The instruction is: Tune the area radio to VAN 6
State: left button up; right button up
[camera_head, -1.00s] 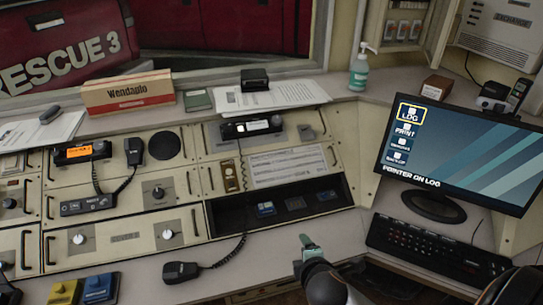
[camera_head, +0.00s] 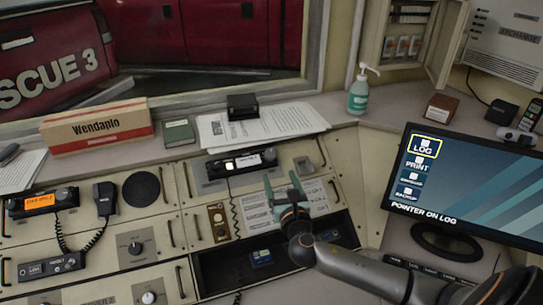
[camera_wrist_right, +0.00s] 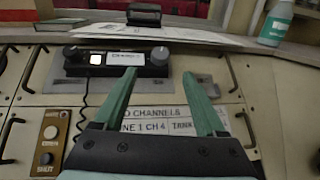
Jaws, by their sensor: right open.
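A dark radio with a white-lit display (camera_head: 240,164) is set in the sloped console's upper middle panel. It also shows in the wrist view (camera_wrist_right: 117,60), with a round knob (camera_wrist_right: 160,55) at its right end and a lit square at its left. A second radio with an orange display (camera_head: 42,202) sits at the left; I cannot tell from labels which is the area radio. My right gripper (camera_head: 283,181), with green fingers, is open and empty over the channel card (camera_head: 318,205), just in front of the white-display radio. It also shows in the wrist view (camera_wrist_right: 160,76). My left gripper is out of view.
A coiled cord hangs from the white-display radio, and a handset (camera_head: 104,198) hangs beside the orange one. A brass switch plate (camera_head: 219,222) is left of the gripper. Papers (camera_head: 290,122) lie on the ledge behind; a monitor (camera_head: 465,185) stands at the right.

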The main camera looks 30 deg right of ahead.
aim_at(271, 155)
jog(key=x, duration=1)
jog(key=shift+w, duration=0.1)
grip_shut()
dwell(0.3)
